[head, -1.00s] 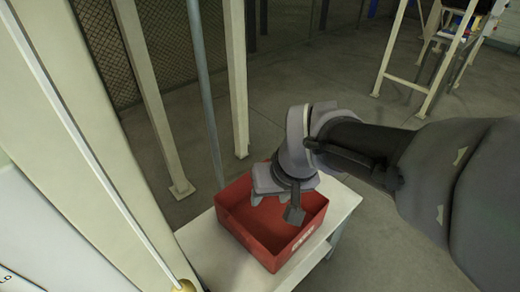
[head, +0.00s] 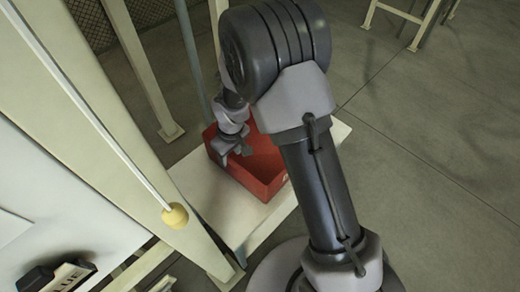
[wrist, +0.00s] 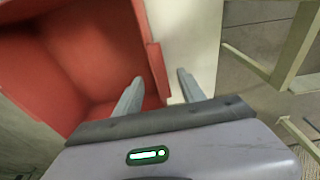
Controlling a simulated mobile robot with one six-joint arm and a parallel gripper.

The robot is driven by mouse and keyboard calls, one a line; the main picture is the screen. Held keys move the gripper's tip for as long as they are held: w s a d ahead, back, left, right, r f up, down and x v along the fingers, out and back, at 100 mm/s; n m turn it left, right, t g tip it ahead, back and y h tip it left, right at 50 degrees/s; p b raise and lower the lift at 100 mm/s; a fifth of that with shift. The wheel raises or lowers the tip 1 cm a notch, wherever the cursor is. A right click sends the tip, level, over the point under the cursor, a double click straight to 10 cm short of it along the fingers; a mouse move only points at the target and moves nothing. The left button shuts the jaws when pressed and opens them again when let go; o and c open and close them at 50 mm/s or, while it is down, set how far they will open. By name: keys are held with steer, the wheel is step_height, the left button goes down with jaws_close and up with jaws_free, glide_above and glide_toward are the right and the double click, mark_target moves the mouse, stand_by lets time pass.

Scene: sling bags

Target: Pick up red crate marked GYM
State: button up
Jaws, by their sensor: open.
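The red crate (head: 262,186) is open-topped and stands upright on a small white table. My arm hides its right part in the head view, and I cannot read its marking. In the wrist view the crate (wrist: 95,40) fills the left, its inside showing empty. My gripper (head: 238,150) is at the crate's left part in the head view, pointing down. In the wrist view my gripper (wrist: 157,84) is open. The left finger is over the crate's inside and the right finger over the white tabletop, with the crate's side wall between their lines. Contact cannot be told.
The white table (head: 225,205) has bare top around the crate. A cream post with a yellow knob (head: 175,215) stands close on the left. A dark lettered object (head: 62,280) is at lower left. Table legs (head: 400,15) stand at the back, with open floor at right.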

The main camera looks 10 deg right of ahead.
mark_target(229, 160)
steer(key=f+b, duration=0.1)
steer(key=f, duration=0.3)
steer(key=w+f+b, duration=0.1)
steer(key=shift+a+f+b, duration=0.3)
steer(key=shift+a+f, duration=0.05)
steer(key=shift+f, duration=0.05)
steer(key=shift+r, duration=0.2)
steer(key=shift+c, duration=0.2)
jaws_close()
stand_by(0.5)
